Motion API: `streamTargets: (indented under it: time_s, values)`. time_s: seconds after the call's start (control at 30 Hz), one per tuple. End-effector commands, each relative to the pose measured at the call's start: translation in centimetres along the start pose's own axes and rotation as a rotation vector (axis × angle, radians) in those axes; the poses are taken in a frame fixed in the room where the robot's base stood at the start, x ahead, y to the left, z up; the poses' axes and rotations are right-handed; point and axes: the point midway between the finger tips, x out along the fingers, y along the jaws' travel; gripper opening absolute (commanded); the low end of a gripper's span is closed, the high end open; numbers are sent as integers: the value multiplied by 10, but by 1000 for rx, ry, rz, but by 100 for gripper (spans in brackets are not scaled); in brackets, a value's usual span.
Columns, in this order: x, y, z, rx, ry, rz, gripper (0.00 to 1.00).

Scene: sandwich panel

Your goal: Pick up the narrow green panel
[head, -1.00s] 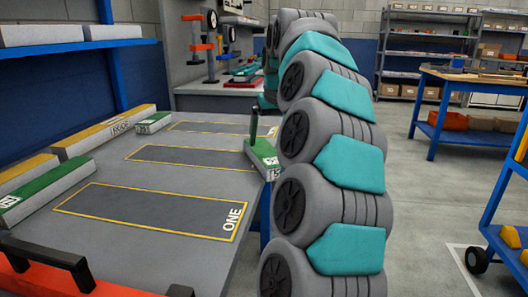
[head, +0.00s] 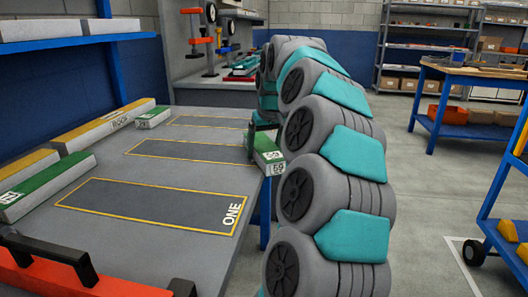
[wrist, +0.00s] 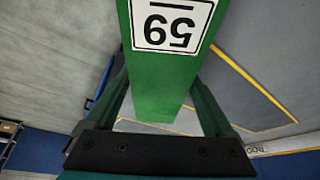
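A narrow green panel (head: 268,150) with a white label reading 59 is in my gripper (head: 254,133) at the table's right edge, partly hidden by my arm. In the wrist view the green panel (wrist: 163,75) runs between the two fingers of my gripper (wrist: 162,88), which appear closed against its sides. The label is upside down there. Another green panel (head: 50,186) lies at the table's left side, and a small green-topped block (head: 153,119) lies toward the back.
The grey table (head: 150,240) has yellow-outlined slots, the front one (head: 150,205) marked ONE and empty. Yellow-topped panels (head: 105,127) line the left side. A red toolbox-like item (head: 85,280) stands at the front. A blue workbench (head: 465,130) stands back right.

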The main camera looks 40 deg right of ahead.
Motion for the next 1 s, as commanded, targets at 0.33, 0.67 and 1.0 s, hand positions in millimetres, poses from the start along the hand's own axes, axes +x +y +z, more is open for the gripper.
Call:
streamTargets:
  time_s: [0.33, 0.67, 1.0]
  values:
    - [0, 0, 0, 0, 1, 0, 47]
    - [0, 0, 0, 0, 1, 0, 21]
    - [-6, 0, -4, 1, 5, 0, 21]
